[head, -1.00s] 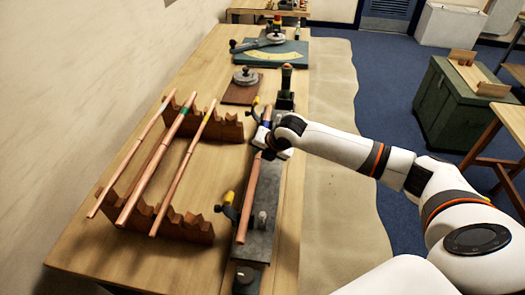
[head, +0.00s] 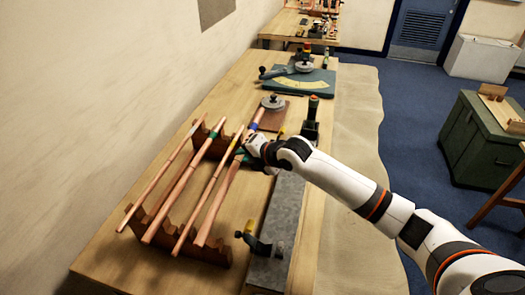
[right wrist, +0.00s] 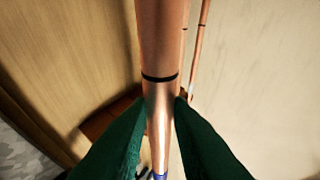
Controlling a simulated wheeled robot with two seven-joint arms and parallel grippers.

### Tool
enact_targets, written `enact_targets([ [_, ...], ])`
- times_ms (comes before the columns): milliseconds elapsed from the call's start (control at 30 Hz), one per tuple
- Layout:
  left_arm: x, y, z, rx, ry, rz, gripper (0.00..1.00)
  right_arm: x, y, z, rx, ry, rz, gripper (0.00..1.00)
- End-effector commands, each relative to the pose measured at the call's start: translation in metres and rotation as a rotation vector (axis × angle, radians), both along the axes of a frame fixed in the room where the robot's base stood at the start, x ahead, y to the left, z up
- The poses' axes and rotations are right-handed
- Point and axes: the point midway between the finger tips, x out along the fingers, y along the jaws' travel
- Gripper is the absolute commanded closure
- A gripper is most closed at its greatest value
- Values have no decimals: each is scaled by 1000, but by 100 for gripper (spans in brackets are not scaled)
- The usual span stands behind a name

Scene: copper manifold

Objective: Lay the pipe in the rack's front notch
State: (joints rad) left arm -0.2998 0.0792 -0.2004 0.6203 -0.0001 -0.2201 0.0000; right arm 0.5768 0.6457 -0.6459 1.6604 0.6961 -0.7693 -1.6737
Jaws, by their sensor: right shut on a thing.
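The wooden rack (head: 216,254) stands on the bench at the left in the head view. Several notches line its two end rails. Three copper pipes lie across it: a plain-looking one, one with a green band and one with a yellow band (head: 208,194). My right gripper (head: 246,152) is shut on another copper pipe (head: 218,205) with a blue band. This pipe lies alongside the yellow-banded one, over the rack's right side. I cannot tell whether it touches the notch. In the right wrist view, green fingers (right wrist: 160,112) clasp the pipe (right wrist: 163,45) near a black ring.
A grey metal bed (head: 281,208) with a clamp (head: 252,238) lies right of the rack. A board with a round weight (head: 273,103) and a green plate with a yellow dial (head: 308,82) stand farther back. Bare bench shows at the near left.

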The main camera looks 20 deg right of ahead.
Motion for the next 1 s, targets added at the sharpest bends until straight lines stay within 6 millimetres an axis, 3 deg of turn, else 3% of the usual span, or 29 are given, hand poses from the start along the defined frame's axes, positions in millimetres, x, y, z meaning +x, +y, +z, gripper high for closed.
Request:
enact_targets([
  [267,0,0,-9,0,0,0,100,1,4,-10,19,-15,-3,100],
  [800,0,0,-62,0,0,1,100,1,3,-72,19,-13,-3,100],
  [1000,0,0,-71,0,0,1,100,1,3,-89,17,-14,-3,100],
])
